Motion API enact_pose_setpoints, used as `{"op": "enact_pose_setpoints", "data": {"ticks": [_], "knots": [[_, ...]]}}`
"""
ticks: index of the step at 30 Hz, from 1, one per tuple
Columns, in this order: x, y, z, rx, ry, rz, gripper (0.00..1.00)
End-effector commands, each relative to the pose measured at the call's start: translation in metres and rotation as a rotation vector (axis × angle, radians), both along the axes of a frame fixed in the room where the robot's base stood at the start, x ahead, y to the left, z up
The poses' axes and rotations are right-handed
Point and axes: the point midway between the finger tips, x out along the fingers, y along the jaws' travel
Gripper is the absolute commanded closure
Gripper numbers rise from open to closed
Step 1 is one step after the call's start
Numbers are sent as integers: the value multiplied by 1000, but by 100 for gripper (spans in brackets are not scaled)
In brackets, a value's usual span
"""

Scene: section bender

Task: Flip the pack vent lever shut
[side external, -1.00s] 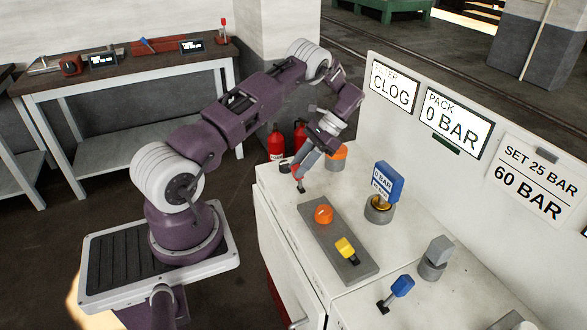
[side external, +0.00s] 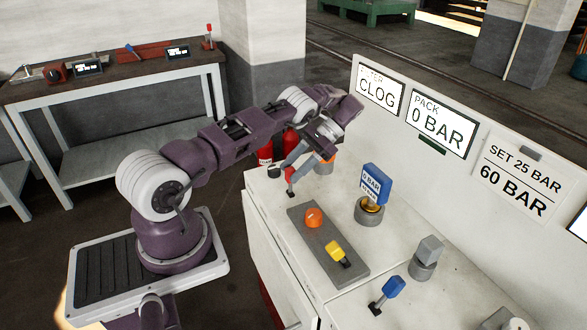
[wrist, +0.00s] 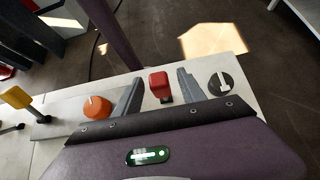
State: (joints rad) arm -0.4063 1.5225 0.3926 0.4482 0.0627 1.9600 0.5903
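A red-handled lever (side external: 290,176) stands on the far left corner of the white console; it also shows in the wrist view (wrist: 160,84). I take it for the pack vent lever, though no label on it is readable. My gripper (side external: 305,158) is just above it, tilted. In the wrist view my gripper (wrist: 157,88) is open, with one grey finger on each side of the red handle and a visible gap on both sides. The lever handle sticks up from a small dark base. The pack display (side external: 439,124) on the back panel reads 0 BAR.
A black-and-white dial (wrist: 221,83) sits close beside one finger. An orange knob (side external: 313,217) and yellow lever (side external: 338,251) stand on a grey plate (side external: 300,236). A blue-tagged valve (side external: 375,185), a blue lever (side external: 388,292) and a grey knob (side external: 427,252) stand nearby.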

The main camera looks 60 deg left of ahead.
Motion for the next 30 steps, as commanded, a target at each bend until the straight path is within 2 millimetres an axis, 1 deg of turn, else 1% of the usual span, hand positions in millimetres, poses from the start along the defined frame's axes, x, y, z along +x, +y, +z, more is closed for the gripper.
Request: {"op": "enact_pose_setpoints", "data": {"ticks": [5, 8, 11, 18, 24, 30], "knots": [[0, -1, 0, -1, 0, 0, 53], [0, -1, 3, -2, -1, 1, 53], [1, -1, 18, -1, -2, 0, 53], [0, 0, 80, 1, -2, 0, 53], [0, 0, 95, 1, 4, -1, 53], [0, -1, 101, -1, -1, 1, 53]]}}
